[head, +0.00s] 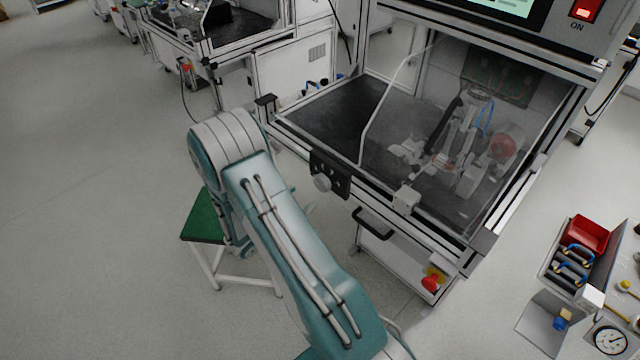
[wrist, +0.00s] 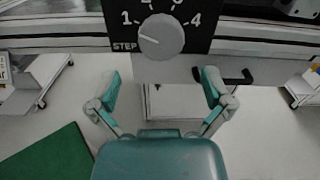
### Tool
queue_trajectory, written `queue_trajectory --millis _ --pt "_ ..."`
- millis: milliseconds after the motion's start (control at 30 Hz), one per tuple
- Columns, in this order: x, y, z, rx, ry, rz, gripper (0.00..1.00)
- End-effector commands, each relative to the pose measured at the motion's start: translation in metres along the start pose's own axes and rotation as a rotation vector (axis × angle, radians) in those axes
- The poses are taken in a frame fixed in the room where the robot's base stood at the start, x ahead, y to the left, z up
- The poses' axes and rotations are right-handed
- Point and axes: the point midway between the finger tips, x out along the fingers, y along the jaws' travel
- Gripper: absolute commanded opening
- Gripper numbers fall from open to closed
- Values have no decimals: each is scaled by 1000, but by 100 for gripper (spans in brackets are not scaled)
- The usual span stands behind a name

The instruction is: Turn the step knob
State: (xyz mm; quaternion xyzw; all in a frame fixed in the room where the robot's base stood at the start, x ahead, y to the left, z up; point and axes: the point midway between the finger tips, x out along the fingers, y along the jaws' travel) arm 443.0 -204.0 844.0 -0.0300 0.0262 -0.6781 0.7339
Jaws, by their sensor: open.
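The step knob (wrist: 160,37) is a round grey dial on a black plate (wrist: 204,38) marked STEP, with the numbers 1 and 4 clear and others cut off at the top edge. Its white pointer line aims left, a little below the 1. In the head view the knob (head: 321,183) sits on the front edge of the test bench. My gripper (wrist: 163,88) is open and empty, with its fingers spread to both sides below the knob and not touching it. In the head view my arm hides most of the gripper.
A bench with a clear cover (head: 440,130) stands behind the knob. A black handle (head: 372,222) and a red knob (head: 430,283) are below. A green-topped stool (head: 203,218) is left of the bench. A red bin (head: 585,235) stands at right. The floor at left is free.

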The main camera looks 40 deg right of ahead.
Motion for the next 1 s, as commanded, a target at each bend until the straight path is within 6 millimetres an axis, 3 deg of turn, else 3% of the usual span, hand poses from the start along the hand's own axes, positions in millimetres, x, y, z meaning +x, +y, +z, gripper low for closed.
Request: queue_trajectory --millis 300,500,733,800,900,1000 --pt "54 -1 0 1 2 -4 100" --pt "66 -1 0 0 1 -2 100" --pt "66 0 0 0 1 -1 100" --pt "66 0 0 0 1 -1 69" --pt "66 0 0 1 1 0 31" --pt "66 0 0 1 1 0 31"
